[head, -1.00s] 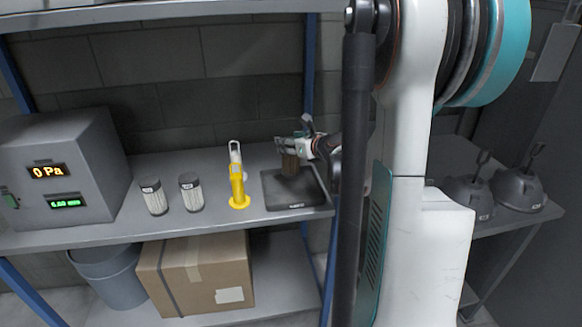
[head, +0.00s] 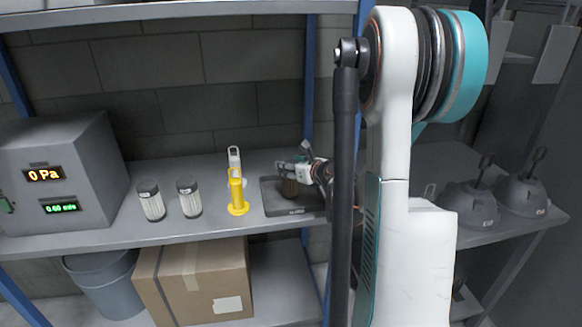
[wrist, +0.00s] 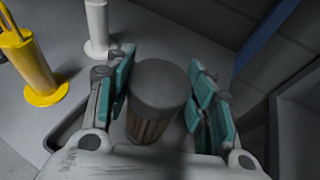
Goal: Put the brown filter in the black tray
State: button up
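The brown filter (head: 289,187) has a grey cap and a brown pleated body. It stands upright at the black tray (head: 272,209), inside its outline in the head view; whether its base touches the tray floor is hidden. My gripper (head: 296,168) reaches it from the right. The tray's dark rim (wrist: 66,130) shows at lower left there.
A yellow cylinder with a handle (head: 237,196) stands just left of the tray, with a white one (head: 234,160) behind it. Two white filters with dark caps (head: 151,202) (head: 189,198) and a grey gauge box (head: 65,180) stand further left. A blue post (head: 308,75) rises behind.

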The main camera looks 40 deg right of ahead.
jog(key=o, duration=0.4)
jog(key=shift+c, duration=0.2)
jog(key=shift+r, duration=0.15)
jog(key=p+v, duration=0.3)
jog(key=v, duration=0.9)
